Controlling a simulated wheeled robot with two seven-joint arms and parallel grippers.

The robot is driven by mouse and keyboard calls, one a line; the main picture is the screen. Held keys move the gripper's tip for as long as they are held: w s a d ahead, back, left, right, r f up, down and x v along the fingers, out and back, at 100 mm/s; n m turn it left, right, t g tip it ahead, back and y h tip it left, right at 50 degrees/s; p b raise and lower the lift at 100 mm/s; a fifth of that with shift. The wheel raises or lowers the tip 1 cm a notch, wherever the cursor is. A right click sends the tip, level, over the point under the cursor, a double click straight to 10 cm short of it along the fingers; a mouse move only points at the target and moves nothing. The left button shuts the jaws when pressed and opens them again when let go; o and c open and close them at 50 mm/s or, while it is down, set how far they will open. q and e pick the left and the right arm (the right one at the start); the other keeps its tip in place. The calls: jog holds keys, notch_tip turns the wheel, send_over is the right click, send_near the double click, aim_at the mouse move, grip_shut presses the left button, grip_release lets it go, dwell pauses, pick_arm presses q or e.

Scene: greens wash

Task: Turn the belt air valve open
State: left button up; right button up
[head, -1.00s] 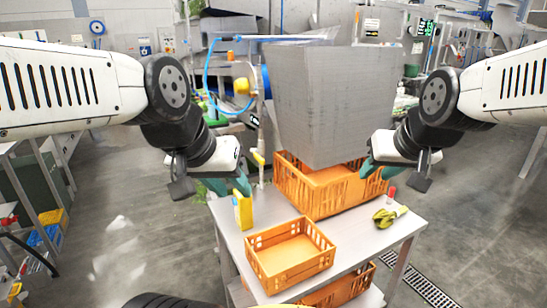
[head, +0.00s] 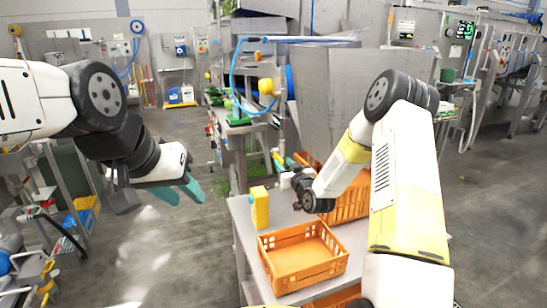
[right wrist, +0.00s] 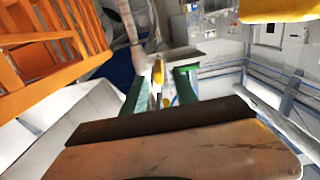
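The yellow valve lever (head: 278,163) sits on a thin upright pipe beside the grey hopper, just behind the work table. My right gripper (head: 287,163) reaches in from the right, and its green fingers are close beside the lever. In the right wrist view its two green fingers (right wrist: 160,88) stand apart, with the yellow lever (right wrist: 158,70) in the gap beyond or between them. Contact cannot be told. My left gripper (head: 186,193) hangs empty, its teal fingers apart, over the floor left of the table.
The table (head: 243,228) bears a yellow box (head: 260,208), an orange crate (head: 302,262) and a larger orange crate (head: 350,208) partly hidden by my right arm. The grey hopper (head: 345,80) rises behind. A blue hose (head: 234,75) loops above the lever.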

aim_at(276, 154)
jog(key=shift+w+f, duration=0.15)
jog(key=shift+f, duration=0.05)
jog(key=x, duration=0.7)
jog(key=shift+w, duration=0.3)
grip_shut()
dwell(1.0)
